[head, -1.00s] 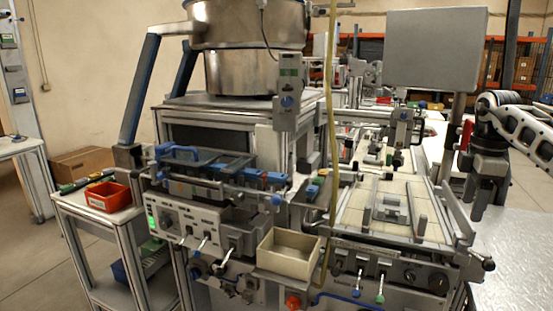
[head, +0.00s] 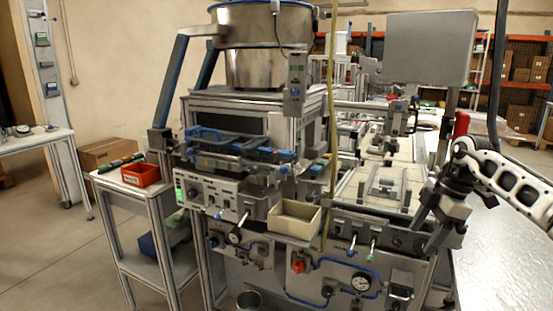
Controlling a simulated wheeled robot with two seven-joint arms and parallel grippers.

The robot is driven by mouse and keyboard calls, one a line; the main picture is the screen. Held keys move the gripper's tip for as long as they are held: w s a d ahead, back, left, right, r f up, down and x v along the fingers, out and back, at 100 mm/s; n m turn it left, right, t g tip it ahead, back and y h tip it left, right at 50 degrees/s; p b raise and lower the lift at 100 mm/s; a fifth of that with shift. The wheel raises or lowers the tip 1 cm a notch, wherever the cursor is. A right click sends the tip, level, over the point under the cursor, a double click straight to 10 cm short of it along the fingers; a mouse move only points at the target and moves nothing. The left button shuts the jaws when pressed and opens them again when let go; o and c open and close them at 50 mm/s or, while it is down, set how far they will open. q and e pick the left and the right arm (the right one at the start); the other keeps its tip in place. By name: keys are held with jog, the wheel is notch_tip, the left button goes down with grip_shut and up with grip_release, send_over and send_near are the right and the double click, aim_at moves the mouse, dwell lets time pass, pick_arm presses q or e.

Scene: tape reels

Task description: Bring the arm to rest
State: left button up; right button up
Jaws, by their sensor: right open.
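My right arm (head: 505,178) comes in from the right edge, its white links reaching left to a dark wrist. My right gripper (head: 428,230) points down and to the left, open, with nothing seen between its fingers. In the picture it overlaps the right front corner of the machine bench; I cannot tell whether it touches. My left gripper and arm are not in view. No tape reels can be made out.
The machine bench holds a steel bowl (head: 266,45), a beige open box (head: 294,218) and a grey panel (head: 430,46). A red bin (head: 140,174) sits on a side cart at left. A pale tabletop (head: 495,255) lies at right. Floor at left is clear.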

jog(key=s+a+f+n+y, duration=0.15)
jog(key=a+f+y, duration=0.3)
jog(key=a, duration=0.55)
jog(key=s+a+f+n+y, duration=0.1)
jog(key=a+f+n+y, duration=0.3)
jog(key=a, duration=0.6)
jog(key=s+a+f+m+t+y, duration=0.25)
jog(key=s+a+t+y, duration=0.3)
jog(key=a, duration=0.65)
jog(key=s+d+f+m+t+h, duration=0.1)
jog(key=s+d+f+m+h, duration=0.5)
jog(key=s, duration=0.4)
jog(key=s+d+f+m+t+h, duration=0.2)
jog(key=s+d+f+m+h, duration=0.4)
jog(key=s+f+m+h, duration=0.2)
jog(key=s+f+m, duration=0.2)
jog(key=s+m, duration=0.1)
jog(key=shift+f, duration=0.2)
jog(key=shift+a+t, duration=0.1)
jog(key=shift+t, duration=0.15)
